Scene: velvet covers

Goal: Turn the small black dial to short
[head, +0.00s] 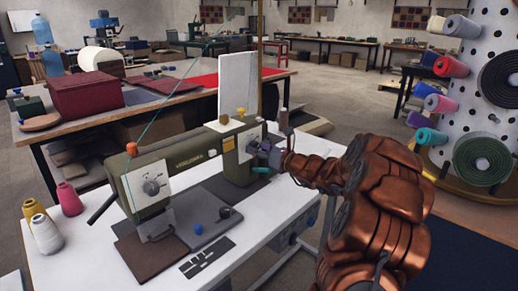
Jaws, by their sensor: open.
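An olive-green sewing machine (190,158) stands on a white table. A small dark dial (152,188) sits on the pale panel at its left end; its setting and any lettering are too small to read. My gripper (268,153) is at the machine's right end, small and partly hidden by my copper-coloured arm. It is open, close to that end's pale panel and the small parts on it. I cannot tell whether it touches them. Any dial between or behind the fingers is hard to make out.
Yellow, pink and white thread cones (44,235) stand at the table's left. A blue knob (225,212) is on the machine's bed. A thin post rises behind the machine. A pegboard drum (455,130) with rolls stands right. The table's front strip is mostly clear.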

